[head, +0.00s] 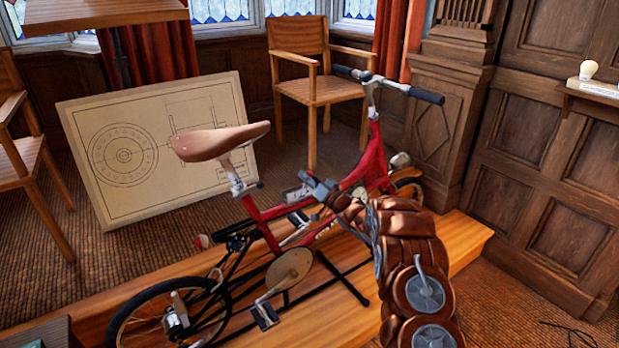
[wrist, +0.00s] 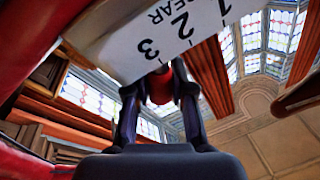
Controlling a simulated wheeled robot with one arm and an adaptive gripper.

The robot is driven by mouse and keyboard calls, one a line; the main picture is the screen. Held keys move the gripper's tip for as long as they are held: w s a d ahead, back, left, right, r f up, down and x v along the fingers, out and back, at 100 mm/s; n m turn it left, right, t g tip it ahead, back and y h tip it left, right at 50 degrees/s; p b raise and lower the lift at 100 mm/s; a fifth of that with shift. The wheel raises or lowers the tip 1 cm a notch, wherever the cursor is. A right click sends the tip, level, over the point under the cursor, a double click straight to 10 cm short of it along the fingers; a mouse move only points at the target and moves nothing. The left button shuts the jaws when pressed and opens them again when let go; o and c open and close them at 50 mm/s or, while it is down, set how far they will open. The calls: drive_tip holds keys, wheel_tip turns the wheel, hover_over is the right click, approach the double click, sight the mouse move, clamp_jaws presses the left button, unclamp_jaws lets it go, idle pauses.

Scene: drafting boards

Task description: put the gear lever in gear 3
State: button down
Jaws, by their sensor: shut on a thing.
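A red bicycle (head: 330,222) stands on a low wooden platform. A pale gear plate (wrist: 150,32) with the word GEAR and the numbers 1, 2 and 3 shows in the wrist view; it also shows small on the frame in the head view (head: 296,194). The gear lever's red knob (wrist: 160,88) sits just off the plate's edge, beside the mark for 3. My gripper (wrist: 158,92) is shut on the knob, one dark finger on each side. In the head view my gripper (head: 321,188) is at the bicycle's frame and the lever is hidden.
The wooden platform (head: 460,243) lies under the bicycle. A drawing board (head: 200,112) leans behind the saddle (head: 215,143). A wooden chair (head: 305,88) stands behind the handlebar. Panelled wall (head: 530,150) closes off the right side.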

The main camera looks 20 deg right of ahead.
drive_tip(key=c, duration=1)
unclamp_jaws()
drive_tip(key=shift+a, duration=0.1)
drive_tip(key=shift+o, duration=0.2)
drive_tip(key=v, duration=1.2)
